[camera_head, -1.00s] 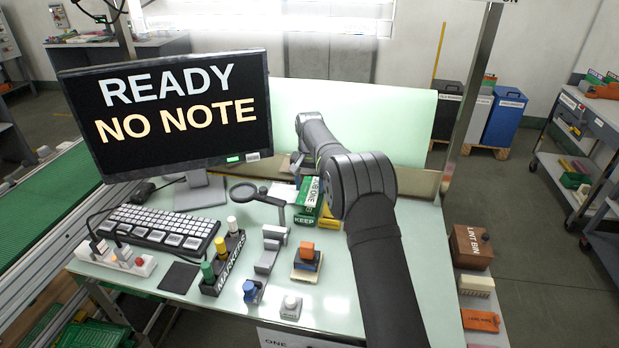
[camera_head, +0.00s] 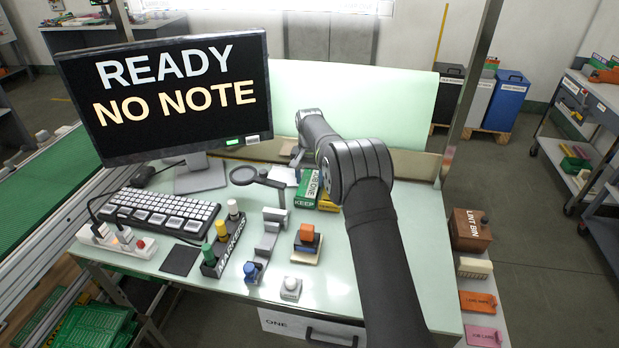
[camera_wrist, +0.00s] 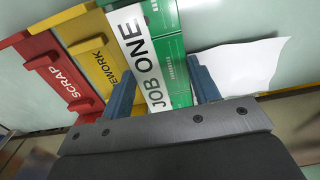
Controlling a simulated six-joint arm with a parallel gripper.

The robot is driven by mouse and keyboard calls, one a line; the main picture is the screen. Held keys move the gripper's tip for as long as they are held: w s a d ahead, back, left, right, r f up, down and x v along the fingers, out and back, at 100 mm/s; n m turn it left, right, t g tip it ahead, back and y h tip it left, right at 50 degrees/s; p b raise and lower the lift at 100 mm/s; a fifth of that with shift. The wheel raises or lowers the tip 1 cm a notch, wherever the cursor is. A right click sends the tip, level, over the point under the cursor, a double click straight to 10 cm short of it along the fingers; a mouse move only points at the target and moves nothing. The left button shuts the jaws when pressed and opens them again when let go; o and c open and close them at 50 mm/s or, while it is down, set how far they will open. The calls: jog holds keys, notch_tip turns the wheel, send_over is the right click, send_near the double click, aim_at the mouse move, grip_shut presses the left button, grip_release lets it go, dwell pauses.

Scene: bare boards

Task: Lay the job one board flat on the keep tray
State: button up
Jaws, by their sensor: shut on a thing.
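The job one board (camera_wrist: 180,50) is green with a white strip reading JOB ONE. In the wrist view it lies between the two blue fingers of my gripper (camera_wrist: 165,75), which is shut on it. In the head view the board's white strip (camera_head: 313,183) shows just left of my arm, over the green keep tray (camera_head: 303,203), whose KEEP label shows at its front. The board looks about level there. I cannot tell whether it touches the tray floor. My arm hides part of the area to the right.
A yellow rework tray (camera_wrist: 103,62) and a red scrap tray (camera_wrist: 62,82) stand beside the board. A white paper sheet (camera_wrist: 245,62) lies on its other side. A magnifier (camera_head: 244,175) and small stacked blocks (camera_head: 307,240) stand nearby on the bench.

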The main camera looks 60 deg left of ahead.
jog(key=shift+f, duration=0.35)
jog(key=o, duration=1.1)
notch_tip(320, 180, up, 17)
jog(key=shift+r, duration=0.2)
jog(key=shift+r, duration=0.1)
